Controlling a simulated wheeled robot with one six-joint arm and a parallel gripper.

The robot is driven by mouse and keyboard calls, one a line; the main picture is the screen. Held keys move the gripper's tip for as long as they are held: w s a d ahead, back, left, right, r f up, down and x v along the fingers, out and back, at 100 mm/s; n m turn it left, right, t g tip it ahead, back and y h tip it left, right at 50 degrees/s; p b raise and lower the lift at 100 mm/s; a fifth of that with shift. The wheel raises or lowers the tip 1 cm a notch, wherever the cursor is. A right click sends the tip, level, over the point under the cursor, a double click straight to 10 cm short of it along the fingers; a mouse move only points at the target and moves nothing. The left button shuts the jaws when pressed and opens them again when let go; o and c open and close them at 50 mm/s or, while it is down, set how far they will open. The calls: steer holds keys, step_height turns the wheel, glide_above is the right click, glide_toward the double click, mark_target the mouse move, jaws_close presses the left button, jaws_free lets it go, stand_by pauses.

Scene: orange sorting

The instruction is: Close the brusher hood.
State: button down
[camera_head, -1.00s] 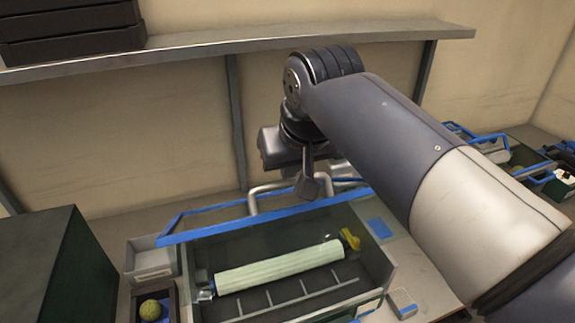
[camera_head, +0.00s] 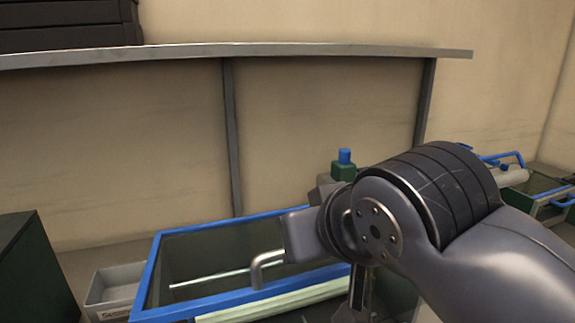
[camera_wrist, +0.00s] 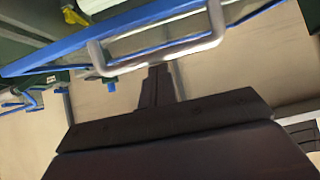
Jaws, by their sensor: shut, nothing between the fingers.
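The brusher hood (camera_head: 165,262) is a clear panel in a blue frame. It stands raised over the brusher in the head view, so it is not flat shut. Its grey bent handle (camera_head: 268,260) shows beside my wrist; the handle also shows as a wide U in the wrist view (camera_wrist: 165,62). My gripper (camera_wrist: 158,70) is shut and empty, its dark fingertips close to the handle. I cannot tell whether they touch. A pale green roller (camera_head: 275,303) shows at the bottom edge of the head view. My arm hides the hood's right side.
A grey bin (camera_head: 110,290) stands left of the brusher, with a dark green box (camera_head: 30,270) further left. A metal shelf (camera_head: 240,52) runs along the wall above. Other blue-framed equipment (camera_head: 535,185) stands at the right.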

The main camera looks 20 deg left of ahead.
mark_target(312, 300)
steer(key=shift+t+y, duration=0.7)
steer(key=shift+t, duration=0.2)
steer(key=f+b, duration=0.2)
steer(key=b, duration=0.1)
steer(key=s+d+f+b, duration=0.1)
steer(key=f+b, duration=0.1)
steer(key=s+f+b, duration=0.1)
steer(key=f+b, duration=0.1)
steer(key=b, duration=0.1)
steer(key=shift+d+f+b, duration=0.3)
steer(key=shift+b, duration=0.05)
steer(key=f+b, duration=0.1)
steer(key=b, duration=0.1)
steer(key=f+b, duration=0.1)
steer(key=b, duration=0.1)
steer(key=shift+s+d+f+t+y, duration=0.2)
steer(key=shift+t+y, duration=0.1)
steer(key=shift+t, duration=0.1)
steer(key=shift+f, duration=0.25)
steer(key=shift+r, duration=0.1)
step_height(312, 300, up, 5)
steer(key=p, duration=0.4)
steer(key=shift+r, duration=0.15)
steer(key=v, duration=0.9)
steer(key=shift+d, duration=0.1)
